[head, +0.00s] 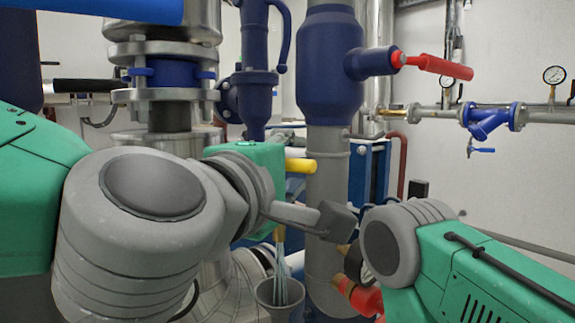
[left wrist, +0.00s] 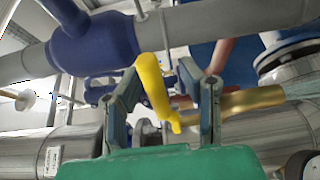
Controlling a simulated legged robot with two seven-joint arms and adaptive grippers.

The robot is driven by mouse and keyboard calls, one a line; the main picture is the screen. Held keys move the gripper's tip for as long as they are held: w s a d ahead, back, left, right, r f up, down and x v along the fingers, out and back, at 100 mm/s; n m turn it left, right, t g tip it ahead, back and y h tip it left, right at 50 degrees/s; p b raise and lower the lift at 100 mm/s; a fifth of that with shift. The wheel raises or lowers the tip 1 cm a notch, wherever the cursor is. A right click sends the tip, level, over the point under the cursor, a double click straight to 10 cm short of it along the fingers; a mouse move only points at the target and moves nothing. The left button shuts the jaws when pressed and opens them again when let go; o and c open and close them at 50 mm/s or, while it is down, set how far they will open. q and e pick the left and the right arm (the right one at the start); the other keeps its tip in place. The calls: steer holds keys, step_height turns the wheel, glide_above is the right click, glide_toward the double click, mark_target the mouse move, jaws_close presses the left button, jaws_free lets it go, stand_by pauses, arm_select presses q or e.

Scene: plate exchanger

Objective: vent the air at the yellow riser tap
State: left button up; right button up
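The yellow tap handle (head: 300,165) shows beside the grey riser pipe (head: 326,170) in the head view. In the left wrist view the yellow handle (left wrist: 154,92) lies between the spread fingers of my left gripper (left wrist: 172,82), nearer the left finger, beside the brass tap body (left wrist: 245,101). I cannot tell whether a finger touches it. My left gripper's green body shows in the head view (head: 262,157), its fingers mostly hidden. A pale stream, apparently water, (head: 281,250) falls below the tap into a grey bucket (head: 279,294). My right gripper is out of view.
A red-handled valve (head: 440,67) juts from the dark blue riser body (head: 329,65). Red and brass fittings (head: 358,295) sit low beside the riser, near my right arm. A blue strainer (head: 490,118) and gauge (head: 554,75) are on the right wall pipe. Large metal pipes crowd the left.

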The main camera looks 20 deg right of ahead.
arm_select(q)
steer(key=shift+s, duration=0.25)
steer(key=shift+s+a, duration=0.15)
steer(key=shift+s, duration=0.15)
steer(key=v, duration=1.1)
steer(key=shift+a, duration=0.25)
steer(key=shift+d, duration=0.1)
